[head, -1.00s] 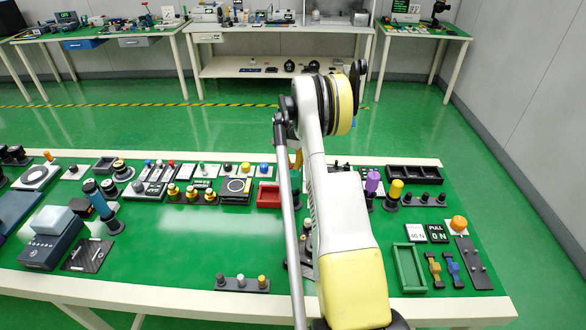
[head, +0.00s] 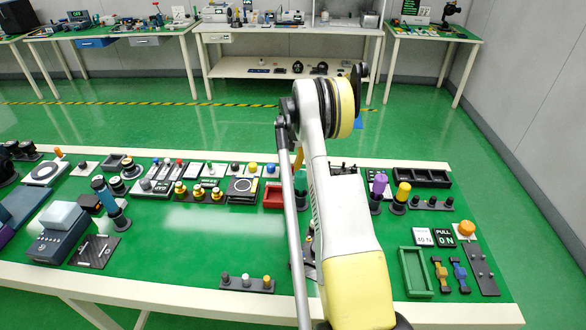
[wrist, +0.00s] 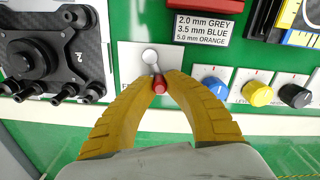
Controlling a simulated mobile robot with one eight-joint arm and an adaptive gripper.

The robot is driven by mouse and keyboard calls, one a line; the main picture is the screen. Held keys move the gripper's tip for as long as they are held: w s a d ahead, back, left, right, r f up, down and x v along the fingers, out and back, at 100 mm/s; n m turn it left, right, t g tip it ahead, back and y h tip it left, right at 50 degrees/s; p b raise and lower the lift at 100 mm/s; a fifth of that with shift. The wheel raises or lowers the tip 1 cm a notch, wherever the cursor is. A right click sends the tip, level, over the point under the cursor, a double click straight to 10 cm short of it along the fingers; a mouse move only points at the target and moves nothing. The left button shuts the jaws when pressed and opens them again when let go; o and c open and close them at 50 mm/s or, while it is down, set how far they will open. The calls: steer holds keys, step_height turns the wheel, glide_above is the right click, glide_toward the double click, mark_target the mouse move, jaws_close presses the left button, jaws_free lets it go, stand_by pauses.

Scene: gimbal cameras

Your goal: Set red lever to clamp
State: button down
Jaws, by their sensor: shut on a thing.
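The red lever (wrist: 160,86) shows in the wrist view as a short metal arm with a red tip. It runs from a round silver pivot (wrist: 150,56) on a white plate (wrist: 131,60) down and slightly right to the tip. My gripper (wrist: 161,79) has its two yellow ribbed fingers closed around the red tip, one on each side. Lettering on the plate is mostly covered by the fingers, so I cannot read the lever's marked positions. In the head view my arm hides the lever and most of the gripper.
In the wrist view, a blue knob (wrist: 215,88), a yellow knob (wrist: 256,93) and a black knob (wrist: 295,96) stand right of the lever. A black fixture (wrist: 45,55) stands close on the left. A size label (wrist: 207,28) and red tray lie above.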

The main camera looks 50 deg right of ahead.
mark_target(290, 166)
steer(key=shift+w+a+n, duration=0.1)
steer(key=shift+a+n, duration=0.05)
steer(key=shift+n, duration=0.25)
steer(key=c, duration=1.4)
jaws_free()
step_height(290, 166, up, 12)
